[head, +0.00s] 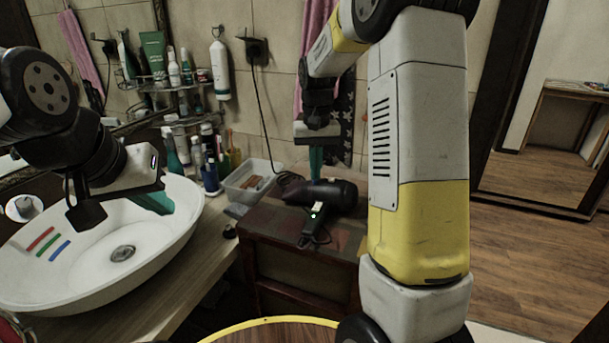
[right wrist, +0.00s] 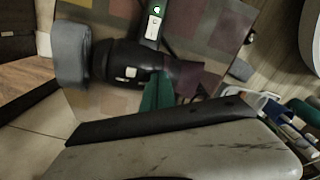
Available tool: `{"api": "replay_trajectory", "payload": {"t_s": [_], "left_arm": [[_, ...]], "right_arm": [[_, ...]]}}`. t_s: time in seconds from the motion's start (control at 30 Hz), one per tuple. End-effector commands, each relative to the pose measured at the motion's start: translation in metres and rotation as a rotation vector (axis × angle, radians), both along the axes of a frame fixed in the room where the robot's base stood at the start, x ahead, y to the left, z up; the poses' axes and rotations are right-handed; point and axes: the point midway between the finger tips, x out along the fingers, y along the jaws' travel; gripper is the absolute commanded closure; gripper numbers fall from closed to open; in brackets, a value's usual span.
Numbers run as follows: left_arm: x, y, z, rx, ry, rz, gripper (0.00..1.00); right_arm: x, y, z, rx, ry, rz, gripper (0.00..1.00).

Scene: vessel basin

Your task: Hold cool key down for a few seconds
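A dark hair dryer (head: 325,193) lies on the wooden cabinet, and it also shows in the right wrist view (right wrist: 130,60). Its black handle (right wrist: 151,30) carries a white key (right wrist: 153,22) and a green-lit spot (right wrist: 157,9). In the head view, the handle points toward me. My right gripper (head: 316,165) points down above the dryer body, behind the handle. Its teal fingers (right wrist: 160,88) are together and empty; their tips overlap the dryer body, and contact is unclear. My left gripper (head: 155,201) hangs over the basin; its opening is hidden.
The wooden cabinet (head: 270,222) has a patterned top. A white basin (head: 100,265) stands at left. A clear tray (head: 245,185) and several bottles stand behind the cabinet's left side. A black cord (head: 262,110) hangs from the wall. My right arm hides the area right of the dryer.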

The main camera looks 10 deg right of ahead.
Motion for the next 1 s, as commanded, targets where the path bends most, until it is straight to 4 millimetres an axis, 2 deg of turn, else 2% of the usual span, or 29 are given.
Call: {"api": "replay_trajectory", "payload": {"t_s": [0.7, 1.0], "left_arm": [[0.0, 0.0, 0.0, 0.0, 0.0, 0.0, 1.0], [0.0, 0.0, 0.0, 0.0, 0.0, 0.0, 1.0]], "right_arm": [[0.0, 0.0, 0.058, 0.0, -0.002, 0.0, 1.0], [0.0, 0.0, 0.063, 0.0, -0.001, 0.0, 1.0]]}}
